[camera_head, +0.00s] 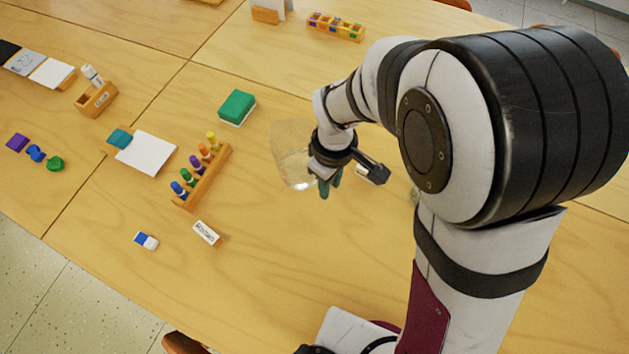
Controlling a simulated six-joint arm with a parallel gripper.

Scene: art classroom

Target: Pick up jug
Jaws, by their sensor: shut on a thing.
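The jug (290,160) is a clear, see-through vessel over the middle of the wooden table. My gripper (328,186) is at the jug's right side and is shut on it. My wrist covers part of the jug's right side, so the handle and the exact grip are hidden. I cannot tell from this view whether the jug's base touches the table.
Left of the jug are a rack of colored markers (204,176), a green sponge block (237,106), a white eraser (207,233) and a blue-and-white eraser (146,240). A paint box (336,27) stands at the back. The table in front of the jug is clear.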

